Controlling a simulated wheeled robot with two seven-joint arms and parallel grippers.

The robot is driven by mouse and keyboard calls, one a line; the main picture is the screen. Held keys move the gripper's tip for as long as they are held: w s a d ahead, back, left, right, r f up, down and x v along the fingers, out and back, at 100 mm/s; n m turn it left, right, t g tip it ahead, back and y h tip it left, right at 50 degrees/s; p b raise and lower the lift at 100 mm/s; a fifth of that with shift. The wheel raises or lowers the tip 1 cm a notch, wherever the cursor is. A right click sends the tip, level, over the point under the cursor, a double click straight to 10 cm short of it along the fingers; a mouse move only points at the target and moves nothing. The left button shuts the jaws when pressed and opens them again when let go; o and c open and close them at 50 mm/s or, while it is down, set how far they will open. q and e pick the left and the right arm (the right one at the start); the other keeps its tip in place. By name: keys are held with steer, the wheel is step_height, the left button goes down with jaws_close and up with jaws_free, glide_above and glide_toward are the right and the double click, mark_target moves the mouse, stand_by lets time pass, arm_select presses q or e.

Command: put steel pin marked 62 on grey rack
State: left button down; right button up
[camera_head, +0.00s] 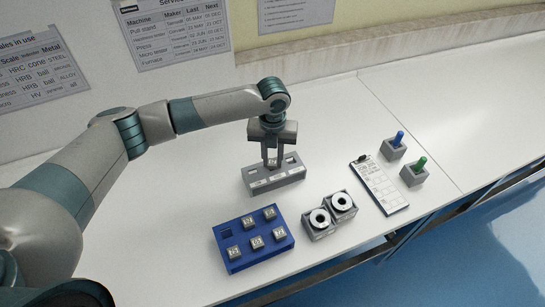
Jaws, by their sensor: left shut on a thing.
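My left gripper (272,164) points down at the middle of the grey rack (259,187) and is shut on a small steel pin (272,162). The pin is at or just above the rack's top; I cannot tell whether it is seated. Its marking is too small to read. The rack has dark openings and white labels along its front. The blue tray (234,264) stands in front of the rack, with several steel pins (257,242) in it and one empty place at its back left. My right gripper is not in view.
Two grey blocks with round white-and-black tops (319,217) stand right of the blue tray. Further right are a clipboard (379,187), a blue-handled piece (398,138) and a green-handled piece (420,163) in grey holders. The white bench is clear behind these.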

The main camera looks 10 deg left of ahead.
arm_select(q)
steer(key=shift+f, duration=0.15)
steer(key=c, duration=1.4)
jaws_free()
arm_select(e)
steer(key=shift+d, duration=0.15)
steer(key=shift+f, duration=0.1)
arm_select(q)
step_height(320, 180, up, 18)
steer(key=b, duration=0.4)
steer(key=shift+f, duration=0.25)
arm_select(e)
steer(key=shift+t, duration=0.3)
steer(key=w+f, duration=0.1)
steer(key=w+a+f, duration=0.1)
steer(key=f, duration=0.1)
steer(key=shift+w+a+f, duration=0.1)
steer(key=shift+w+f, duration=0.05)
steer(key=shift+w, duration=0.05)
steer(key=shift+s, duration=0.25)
